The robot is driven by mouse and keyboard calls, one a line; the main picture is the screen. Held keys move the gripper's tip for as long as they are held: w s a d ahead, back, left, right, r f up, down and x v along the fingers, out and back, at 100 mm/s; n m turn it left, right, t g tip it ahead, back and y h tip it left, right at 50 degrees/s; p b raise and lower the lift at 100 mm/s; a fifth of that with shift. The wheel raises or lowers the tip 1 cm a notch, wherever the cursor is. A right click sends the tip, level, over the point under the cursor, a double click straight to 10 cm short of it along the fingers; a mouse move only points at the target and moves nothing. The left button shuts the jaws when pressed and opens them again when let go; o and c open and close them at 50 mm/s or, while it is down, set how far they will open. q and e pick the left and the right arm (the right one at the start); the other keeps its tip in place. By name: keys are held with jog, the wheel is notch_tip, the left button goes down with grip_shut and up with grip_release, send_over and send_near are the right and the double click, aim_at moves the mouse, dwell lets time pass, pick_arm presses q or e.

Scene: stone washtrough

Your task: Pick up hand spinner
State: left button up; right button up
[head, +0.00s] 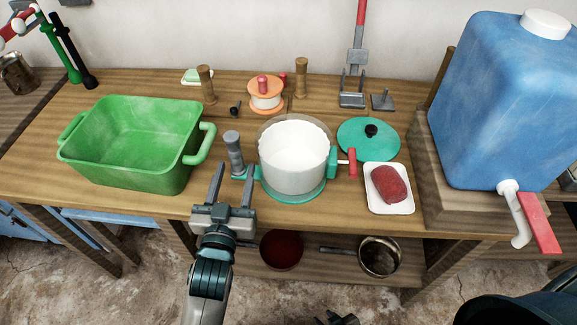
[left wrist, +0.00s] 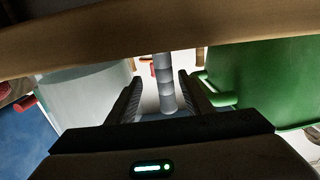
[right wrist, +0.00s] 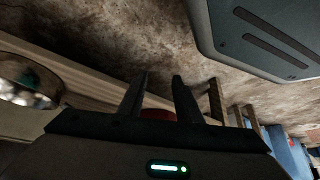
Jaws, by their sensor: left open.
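The hand spinner (head: 294,156) stands on the wooden table, with a white drum, teal base, red-handled crank at right and an upright grey ribbed handle at left. In the left wrist view its grey handle (left wrist: 165,85) appears between my fingers, with the pale drum to the left. My left gripper (head: 234,174) is open and empty, at the table's front edge just in front of the grey handle. It also shows in the left wrist view (left wrist: 160,88). My right gripper (right wrist: 159,82) is open and empty, low near the floor and shelf.
A green tub (head: 130,145) stands left of the spinner. A teal lid (head: 355,142) and a white tray (head: 389,207) with a red block lie to the right. A blue water container (head: 500,100) stands far right. A spool (head: 266,100) and wooden posts are behind. Pans sit below.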

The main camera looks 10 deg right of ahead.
aim_at(235, 162)
pick_arm(q)
jog(key=shift+a+p+x, duration=0.15)
jog(key=shift+p+x, duration=0.15)
jog(key=shift+x, duration=0.95)
jog(key=shift+a+p+x, duration=0.2)
jog(key=shift+p+x, duration=0.1)
jog(key=shift+x, duration=0.95)
jog(key=shift+w, duration=0.1)
jog(key=shift+c, duration=0.7)
grip_shut()
jog(key=shift+r, duration=0.1)
